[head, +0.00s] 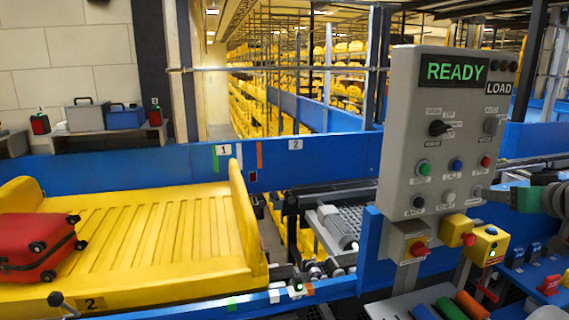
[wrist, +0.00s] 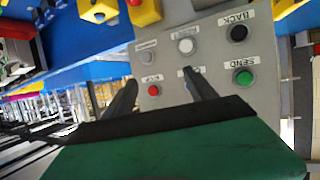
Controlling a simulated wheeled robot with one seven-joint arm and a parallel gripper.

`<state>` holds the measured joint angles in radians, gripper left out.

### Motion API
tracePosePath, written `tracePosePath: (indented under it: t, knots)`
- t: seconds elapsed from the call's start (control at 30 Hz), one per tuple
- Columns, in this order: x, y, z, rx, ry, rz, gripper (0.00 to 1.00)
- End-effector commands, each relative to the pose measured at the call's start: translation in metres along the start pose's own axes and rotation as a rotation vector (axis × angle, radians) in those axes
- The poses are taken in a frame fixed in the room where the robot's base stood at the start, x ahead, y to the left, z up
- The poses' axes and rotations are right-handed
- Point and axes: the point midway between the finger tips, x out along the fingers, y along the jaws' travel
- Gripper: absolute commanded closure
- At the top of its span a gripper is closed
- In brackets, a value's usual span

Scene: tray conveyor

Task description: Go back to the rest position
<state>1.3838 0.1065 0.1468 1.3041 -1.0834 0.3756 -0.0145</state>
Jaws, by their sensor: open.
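My gripper (head: 484,193) is at the right side of the grey control panel (head: 402,125) in the head view, close to its lower right buttons. In the wrist view my gripper's two dark fingers (wrist: 160,88) are spread apart with nothing between them, pointing at the panel face, which appears upside down. The red button (wrist: 154,90) shows between the fingers. One finger partly hides the blue button. The green SEND button (wrist: 243,77) and black BACK button (wrist: 239,33) are clear of the fingers. I cannot tell whether a fingertip touches the panel. The panel display (head: 455,70) reads READY, with LOAD beside it.
A yellow tray (head: 165,235) marked 2 lies on the conveyor at left, with a red suitcase (head: 38,246) at its left end. A blue rail (head: 320,158) runs behind the tray.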

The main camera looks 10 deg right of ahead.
Motion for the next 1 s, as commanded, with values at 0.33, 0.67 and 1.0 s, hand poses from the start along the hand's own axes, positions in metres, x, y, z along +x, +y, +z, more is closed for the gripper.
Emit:
tracePosePath:
  t: [0.33,0.67,1.0]
  knots:
    - [-0.027,-0.011,0.28,0.524,-0.684,0.304,0.35]
    - [-0.085,-0.255,0.366,0.296,-1.079,0.199,0.35]
    - [-0.104,-0.424,0.304,-0.186,-0.909,-0.204,0.35]
